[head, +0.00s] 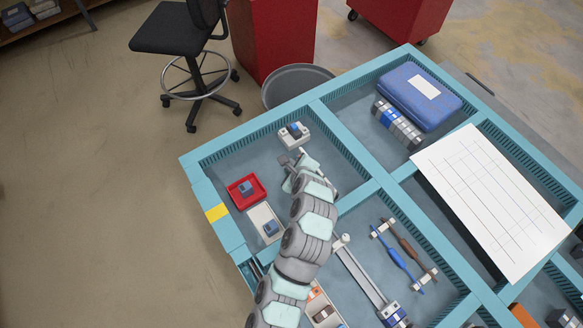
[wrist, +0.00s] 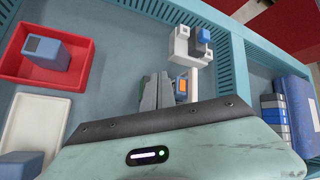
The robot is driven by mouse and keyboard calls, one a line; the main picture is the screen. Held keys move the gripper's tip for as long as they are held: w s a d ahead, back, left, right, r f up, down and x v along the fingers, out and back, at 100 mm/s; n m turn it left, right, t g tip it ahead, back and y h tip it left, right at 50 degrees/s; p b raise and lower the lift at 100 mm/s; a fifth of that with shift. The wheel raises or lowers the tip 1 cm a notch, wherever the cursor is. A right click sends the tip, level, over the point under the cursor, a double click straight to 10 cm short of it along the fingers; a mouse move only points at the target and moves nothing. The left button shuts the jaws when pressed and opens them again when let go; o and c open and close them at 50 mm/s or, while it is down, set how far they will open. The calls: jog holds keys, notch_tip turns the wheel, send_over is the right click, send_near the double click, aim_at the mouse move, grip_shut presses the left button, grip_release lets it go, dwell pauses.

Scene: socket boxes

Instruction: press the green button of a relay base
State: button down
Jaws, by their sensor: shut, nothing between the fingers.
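A white relay base (head: 288,143) carrying a small blue-and-dark block stands in the far corner of the upper left compartment. In the wrist view the white base (wrist: 181,47) with its blue-topped block (wrist: 203,38) is just beyond my fingers. I cannot make out a green button on it. My gripper (head: 287,166) is shut and empty, close to the near side of the base in the head view. In the wrist view my gripper (wrist: 156,88) shows as grey fingers, beside a small orange-marked part (wrist: 181,86). Whether the fingers touch anything is unclear.
A red tray (head: 236,199) and a white tray (head: 256,213), each with a blue-grey block, lie left of my arm. Teal divider walls (head: 340,140) bound the compartment. A blue case (head: 440,105) and a row of modules (head: 397,123) lie beyond the right divider.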

jog(key=shift+r+p, duration=1.9)
jog(key=shift+r, duration=0.7)
jog(key=shift+f, duration=0.1)
